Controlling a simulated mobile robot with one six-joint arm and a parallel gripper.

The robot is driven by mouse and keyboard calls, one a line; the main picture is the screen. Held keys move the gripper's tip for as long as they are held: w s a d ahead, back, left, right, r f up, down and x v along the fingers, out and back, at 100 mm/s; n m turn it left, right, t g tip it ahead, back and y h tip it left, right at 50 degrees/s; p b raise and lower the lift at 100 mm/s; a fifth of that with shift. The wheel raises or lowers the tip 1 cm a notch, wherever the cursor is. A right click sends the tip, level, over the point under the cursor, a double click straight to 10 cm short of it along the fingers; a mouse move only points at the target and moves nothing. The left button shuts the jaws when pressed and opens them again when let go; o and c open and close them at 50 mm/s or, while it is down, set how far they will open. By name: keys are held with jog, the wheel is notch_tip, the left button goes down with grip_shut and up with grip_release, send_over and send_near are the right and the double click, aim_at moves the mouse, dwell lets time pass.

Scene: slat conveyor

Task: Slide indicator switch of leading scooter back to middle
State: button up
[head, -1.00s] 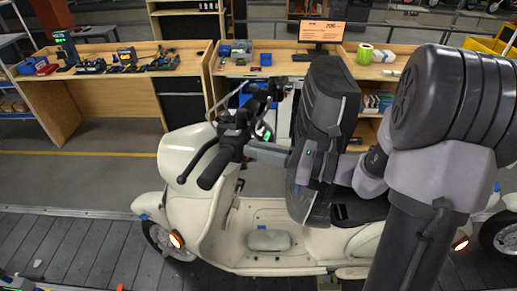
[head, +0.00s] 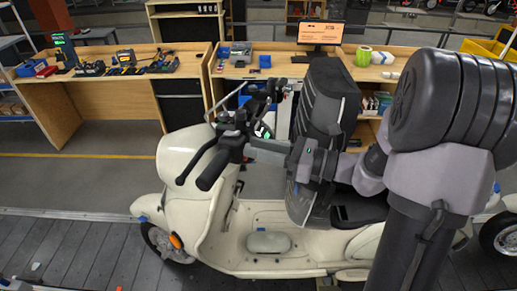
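The cream scooter (head: 178,160) stands on the slat conveyor, its front toward the left. Its near handlebar grip (head: 212,172) is black, with a dark lever beside it. The indicator switch is too small and dark to make out in the control cluster next to the grip. My gripper (head: 247,146) reaches left over the scooter, its grey end at the inner side of that grip, close to the cluster. Contact and the finger gap cannot be told.
The dark slat conveyor (head: 75,250) runs along the front. A second scooter's wheel (head: 499,235) shows at the right edge. Behind are wooden workbenches (head: 105,98) with tools and a monitor (head: 320,34). The scooter's seat and a mirror stalk are close to my arm.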

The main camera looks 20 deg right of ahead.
jog(key=shift+o, duration=0.3)
jog(key=b+v, duration=0.3)
jog(key=v, duration=1.4)
jog(key=shift+s+d+b, duration=0.15)
jog(key=shift+d+b, duration=0.05)
jog(key=shift+b, duration=0.1)
jog(key=s+a+f+n+g+h+b, duration=0.25)
jog(key=a+f+n+g+b, duration=0.25)
jog(key=a+f+b, duration=0.4)
jog(key=s+a+f+n+g+h+b, duration=0.25)
jog(key=a+f+n+g+b, duration=0.2)
jog(key=a+f+b, duration=0.5)
jog(key=s+f+n+t+h+b, duration=0.2)
jog(key=f+n+h+b, duration=0.1)
jog(key=f+n+b, duration=0.3)
jog(key=s+f+n+t+h+b, duration=0.2)
jog(key=f+n+h+b, duration=0.2)
jog(key=f, duration=0.9)
jog(key=n+b, duration=0.3)
jog(key=b, duration=0.2)
jog(key=shift+s+a+t+h+b, duration=0.2)
jog(key=shift+s+t+h+b, duration=0.1)
jog(key=shift+s+t+b, duration=0.1)
